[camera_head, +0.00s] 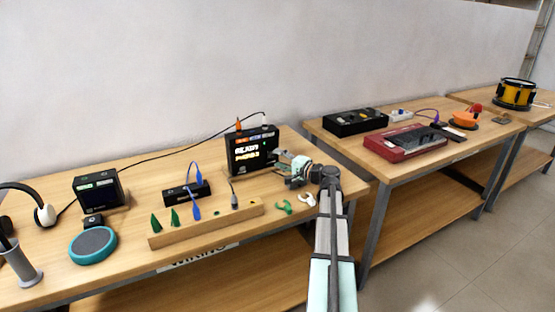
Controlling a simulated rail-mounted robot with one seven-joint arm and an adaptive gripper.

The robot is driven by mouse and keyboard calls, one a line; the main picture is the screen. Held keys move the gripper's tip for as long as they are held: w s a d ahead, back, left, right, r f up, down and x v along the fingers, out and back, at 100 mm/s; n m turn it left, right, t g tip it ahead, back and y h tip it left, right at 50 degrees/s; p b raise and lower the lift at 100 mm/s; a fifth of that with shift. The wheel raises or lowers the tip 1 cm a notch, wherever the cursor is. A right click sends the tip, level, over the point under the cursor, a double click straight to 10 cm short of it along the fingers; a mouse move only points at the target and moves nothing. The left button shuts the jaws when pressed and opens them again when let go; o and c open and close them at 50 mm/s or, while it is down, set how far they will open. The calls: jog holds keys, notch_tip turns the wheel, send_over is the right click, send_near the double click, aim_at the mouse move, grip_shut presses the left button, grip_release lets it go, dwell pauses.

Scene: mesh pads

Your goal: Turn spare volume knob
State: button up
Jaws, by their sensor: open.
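My gripper (284,164) is at the right front of a black device (240,146) with a lit screen, on the left bench. Its fingers are open and close to the device's lower right face. I cannot tell whether they touch it. I cannot make out a volume knob for certain; the gripper covers that corner of the device. The screen shows bright lettering and coloured blocks. An orange cone-shaped piece and a cable plug are on top of the device.
A wooden rail (170,237) with green cones and plugs lies along the front of the left bench (135,262). Blue cables run to a small black box (176,196). Green and white clips lie below my gripper. A red device (400,147) sits on the middle bench.

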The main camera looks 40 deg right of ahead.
jog(key=s, duration=0.3)
jog(key=s+d, duration=0.1)
jog(key=s, duration=0.3)
jog(key=s+d, duration=0.1)
jog(key=s, duration=0.2)
jog(key=shift+s+r, duration=0.15)
jog(key=shift+a+r, duration=0.1)
